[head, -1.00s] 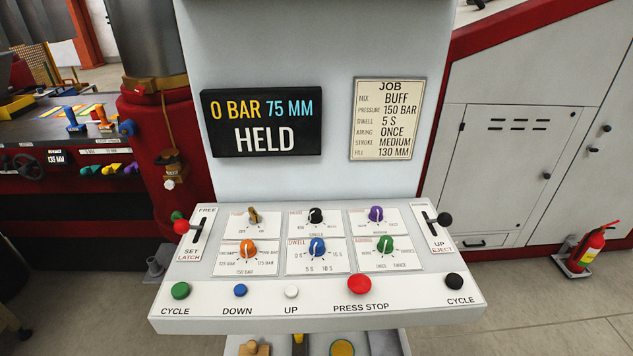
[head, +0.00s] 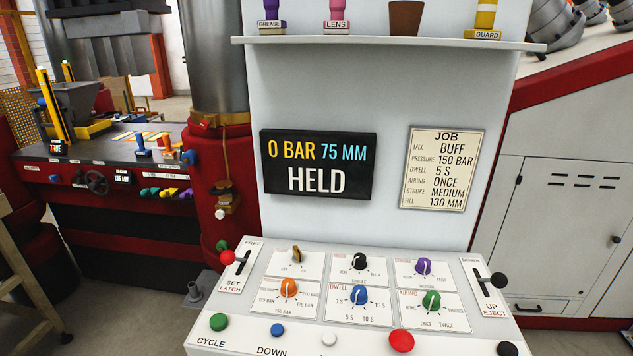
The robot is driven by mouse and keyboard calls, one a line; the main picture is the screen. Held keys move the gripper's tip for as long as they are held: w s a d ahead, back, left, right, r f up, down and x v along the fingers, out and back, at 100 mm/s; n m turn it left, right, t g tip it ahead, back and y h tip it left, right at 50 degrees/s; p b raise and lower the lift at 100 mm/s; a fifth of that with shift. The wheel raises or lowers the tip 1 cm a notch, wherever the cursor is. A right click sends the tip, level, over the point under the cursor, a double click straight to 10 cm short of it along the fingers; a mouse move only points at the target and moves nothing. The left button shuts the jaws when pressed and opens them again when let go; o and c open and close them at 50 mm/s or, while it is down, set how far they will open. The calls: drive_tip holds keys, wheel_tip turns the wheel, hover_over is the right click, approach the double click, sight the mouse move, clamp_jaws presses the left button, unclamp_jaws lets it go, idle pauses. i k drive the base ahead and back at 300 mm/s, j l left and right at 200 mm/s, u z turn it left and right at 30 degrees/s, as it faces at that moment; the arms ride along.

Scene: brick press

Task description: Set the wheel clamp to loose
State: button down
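A dark handwheel (head: 97,182) sits on the front face of the bench (head: 60,150) at the left. A small blue knob (head: 54,178) is to its left and a white-lettered display (head: 122,177) is to its right. Green, yellow and purple levers (head: 168,193) stick out farther right along the same face. A blue-handled lever (head: 142,146) and an orange-handled lever (head: 168,142) stand on the bench top. I cannot tell which part is the wheel clamp or how it is set; the labels are too small to read. My gripper is out of view.
A sloping control panel (head: 250,322) with knobs, buttons and side levers fills the front. Above it are a display (head: 318,165) reading 0 BAR 75 MM HELD and a job card (head: 439,168). A red column (head: 225,180) stands between bench and panel. A wooden stand (head: 25,290) is at left.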

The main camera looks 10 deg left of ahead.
sight(79, 173)
drive_tip(key=u, duration=1.6)
drive_tip(key=i+u, duration=0.15)
drive_tip(key=i, duration=4.35)
drive_tip(key=i+j, duration=0.1)
drive_tip(key=i, duration=0.45)
drive_tip(key=z, duration=0.15)
